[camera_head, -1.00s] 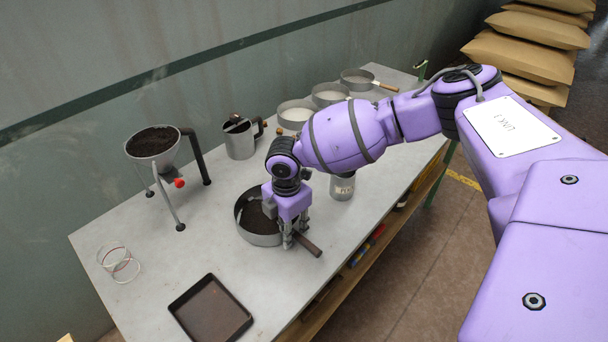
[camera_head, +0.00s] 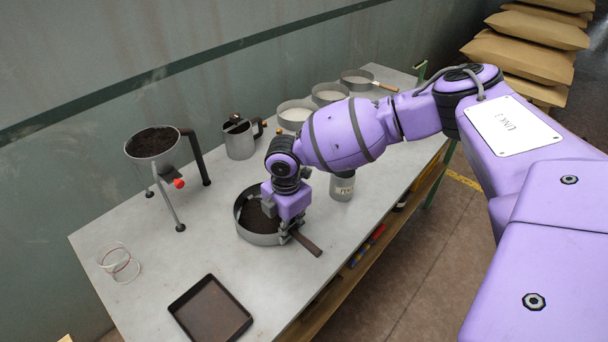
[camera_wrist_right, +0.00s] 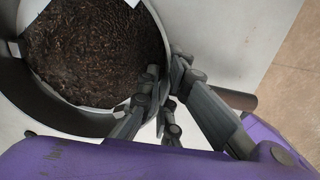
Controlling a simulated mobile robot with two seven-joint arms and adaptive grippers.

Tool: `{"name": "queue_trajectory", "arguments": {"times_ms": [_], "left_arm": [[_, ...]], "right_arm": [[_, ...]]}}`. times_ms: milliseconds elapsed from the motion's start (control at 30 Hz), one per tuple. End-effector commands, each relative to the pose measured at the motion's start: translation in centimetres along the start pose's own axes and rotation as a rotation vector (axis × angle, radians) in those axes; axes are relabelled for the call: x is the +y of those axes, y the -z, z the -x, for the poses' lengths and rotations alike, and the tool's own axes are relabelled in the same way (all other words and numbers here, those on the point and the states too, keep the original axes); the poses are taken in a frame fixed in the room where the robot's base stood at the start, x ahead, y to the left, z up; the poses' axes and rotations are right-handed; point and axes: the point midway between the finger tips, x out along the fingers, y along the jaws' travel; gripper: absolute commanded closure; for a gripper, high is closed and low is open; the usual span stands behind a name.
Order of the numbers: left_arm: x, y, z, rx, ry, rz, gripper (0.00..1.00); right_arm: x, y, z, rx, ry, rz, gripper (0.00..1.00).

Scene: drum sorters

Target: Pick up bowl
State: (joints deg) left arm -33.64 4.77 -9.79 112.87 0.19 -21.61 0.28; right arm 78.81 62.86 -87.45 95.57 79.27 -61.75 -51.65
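The bowl (camera_head: 262,238) is a round grey metal pan with dark soil inside, upright on the table. A brown handle (camera_head: 308,244) juts to its lower right. My right gripper (camera_head: 290,231) points down at the bowl's near right rim, next to the handle. In the right wrist view the fingers (camera_wrist_right: 164,75) sit on either side of the bowl's wall, one over the soil (camera_wrist_right: 95,45) and others outside. The tips lie close against the wall and look shut on it. The handle is partly hidden behind a finger. My left gripper is out of view.
A dark square tray (camera_head: 210,310) lies in front. A metal jug (camera_head: 238,142), several round pans and a labelled can (camera_head: 342,187) stand behind and to the right.

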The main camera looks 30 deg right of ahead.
Motion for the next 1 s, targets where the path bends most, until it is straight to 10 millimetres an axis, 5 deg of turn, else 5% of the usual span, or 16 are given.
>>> {"name": "queue_trajectory", "arguments": {"times_ms": [333,1000], "left_arm": [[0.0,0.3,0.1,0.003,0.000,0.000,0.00],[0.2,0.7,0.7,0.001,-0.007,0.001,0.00]], "right_arm": [[0.2,0.0,3.0,0.001,-0.006,0.001,1.00],[-5.8,3.2,9.3,0.002,0.001,0.002,1.00]]}}
